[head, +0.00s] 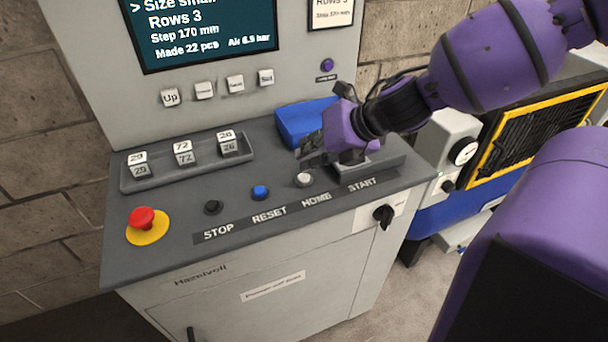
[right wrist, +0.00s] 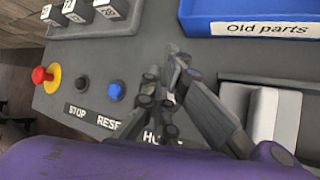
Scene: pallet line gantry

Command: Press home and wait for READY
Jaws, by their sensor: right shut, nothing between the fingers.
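The white HOME button (head: 304,180) sits on the grey console top, above the HOME label (head: 317,198). My right gripper (head: 306,160) is shut and empty, close behind and above that button in the head view; I cannot tell whether it touches it. In the right wrist view the closed fingers (right wrist: 172,75) point over the panel and hide the button and part of its label. The screen (head: 205,30) shows size small, rows 3, step 170 mm, made 22 pcs and air 6.9 bar; its top is cut off, and no READY shows. My left gripper is out of view.
Left of HOME are the blue RESET button (head: 260,193), black STOP button (head: 213,207) and red emergency stop (head: 142,218). A blue Old parts bin (head: 300,122) stands behind the gripper. A rack of number blocks (head: 187,163) is at the left.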

